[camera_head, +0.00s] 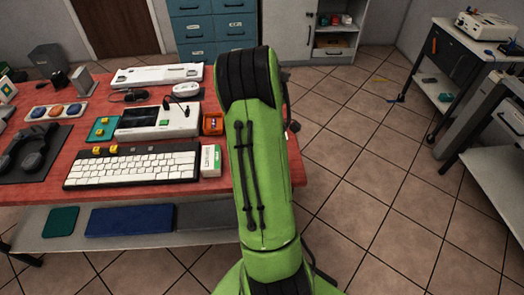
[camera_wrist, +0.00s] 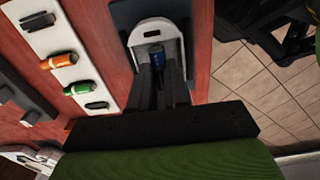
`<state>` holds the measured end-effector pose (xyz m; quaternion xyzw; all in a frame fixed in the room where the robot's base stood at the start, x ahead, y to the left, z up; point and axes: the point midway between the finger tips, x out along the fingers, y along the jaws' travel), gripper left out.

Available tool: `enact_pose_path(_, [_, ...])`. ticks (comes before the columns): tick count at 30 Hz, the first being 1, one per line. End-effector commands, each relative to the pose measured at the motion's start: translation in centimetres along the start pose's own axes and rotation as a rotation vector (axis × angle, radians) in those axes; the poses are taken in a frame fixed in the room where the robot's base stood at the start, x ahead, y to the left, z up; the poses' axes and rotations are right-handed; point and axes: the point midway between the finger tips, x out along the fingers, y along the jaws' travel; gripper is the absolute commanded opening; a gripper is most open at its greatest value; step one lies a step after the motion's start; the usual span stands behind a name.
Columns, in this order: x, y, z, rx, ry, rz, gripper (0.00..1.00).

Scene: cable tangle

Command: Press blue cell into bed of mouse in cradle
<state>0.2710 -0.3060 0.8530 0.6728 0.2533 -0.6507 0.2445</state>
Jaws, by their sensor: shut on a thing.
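The wrist view shows my gripper (camera_wrist: 158,72) with its two dark fingers shut on the blue cell (camera_wrist: 158,61). The blue cell is small and partly hidden by the fingers. It is over the opening of the white mouse (camera_wrist: 157,29), which sits in a dark grey cradle (camera_wrist: 122,13). The mouse's rounded end shows beyond the fingertips, and its nearer part is hidden by them. I cannot tell whether the cell touches the bed or is above it. In the head view my gripper is hidden behind my green arm.
A white holder (camera_wrist: 88,84) beside the cradle carries an orange cell (camera_wrist: 60,61) and a green cell (camera_wrist: 78,88). In the head view, a white keyboard (camera_head: 133,167) and a boxed device (camera_head: 157,121) stand on the red table (camera_head: 45,186). Open floor lies right of the table.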

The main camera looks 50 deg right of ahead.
Motion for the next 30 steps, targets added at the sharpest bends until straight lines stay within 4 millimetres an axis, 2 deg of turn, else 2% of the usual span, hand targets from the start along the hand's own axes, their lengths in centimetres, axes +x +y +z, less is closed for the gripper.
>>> enact_pose_path(30, [0.92, 0.00, 0.04, 0.000, 0.000, 0.000, 0.01])
